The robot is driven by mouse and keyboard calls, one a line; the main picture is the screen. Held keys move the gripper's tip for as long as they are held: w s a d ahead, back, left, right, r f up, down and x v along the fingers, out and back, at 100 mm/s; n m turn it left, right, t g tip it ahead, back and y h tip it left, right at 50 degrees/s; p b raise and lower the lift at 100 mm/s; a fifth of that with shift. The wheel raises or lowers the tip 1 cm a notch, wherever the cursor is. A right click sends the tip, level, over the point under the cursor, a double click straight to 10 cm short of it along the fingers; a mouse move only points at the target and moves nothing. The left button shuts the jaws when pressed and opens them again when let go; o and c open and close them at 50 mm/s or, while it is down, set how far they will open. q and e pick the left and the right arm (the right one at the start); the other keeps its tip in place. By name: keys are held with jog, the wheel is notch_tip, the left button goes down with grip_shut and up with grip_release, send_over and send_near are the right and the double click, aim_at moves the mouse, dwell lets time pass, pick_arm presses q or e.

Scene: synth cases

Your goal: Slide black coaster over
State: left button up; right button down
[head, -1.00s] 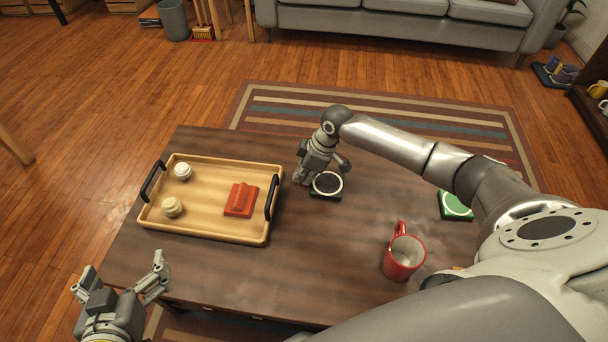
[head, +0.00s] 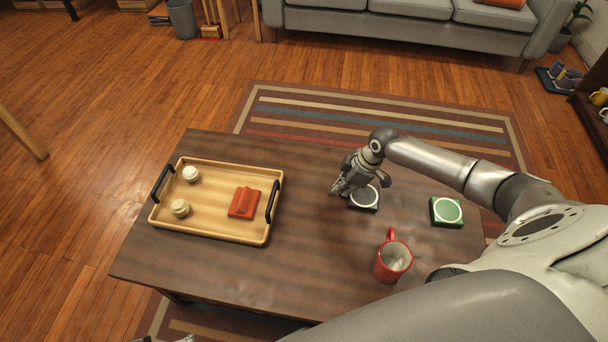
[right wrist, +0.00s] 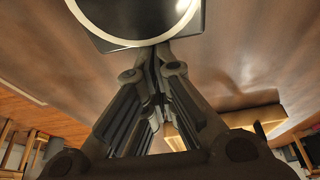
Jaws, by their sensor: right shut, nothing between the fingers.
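The black coaster (head: 363,197), a dark square with a white ring, lies flat on the wooden table (head: 310,245), left of a green coaster (head: 446,211) with a gap between them. My right gripper (head: 343,190) is low over the table at the black coaster's left side, shut and empty. In the right wrist view, the closed fingertips (right wrist: 156,55) are at the near edge of the black coaster (right wrist: 130,12); I cannot tell whether they touch it. Only slivers of what seems to be my left gripper (head: 186,338) show at the bottom edge.
A red mug (head: 391,262) stands in front of the coasters. A wooden tray (head: 215,232) with a red object (head: 243,203) and two pale round items is on the left. A dark object (head: 440,272) is partly hidden by my right arm. Table between tray and gripper is clear.

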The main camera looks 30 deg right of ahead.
aim_at(363, 195)
pick_arm(q)
notch_tip(363, 195, down, 7)
jog(key=p, duration=0.1)
jog(key=shift+w, duration=0.25)
pick_arm(e)
jog(key=s+d, duration=0.4)
jog(key=d, duration=0.1)
jog(key=shift+d, duration=0.15)
pick_arm(q)
jog(key=shift+d+r, duration=0.1)
pick_arm(e)
jog(key=v, duration=1.2)
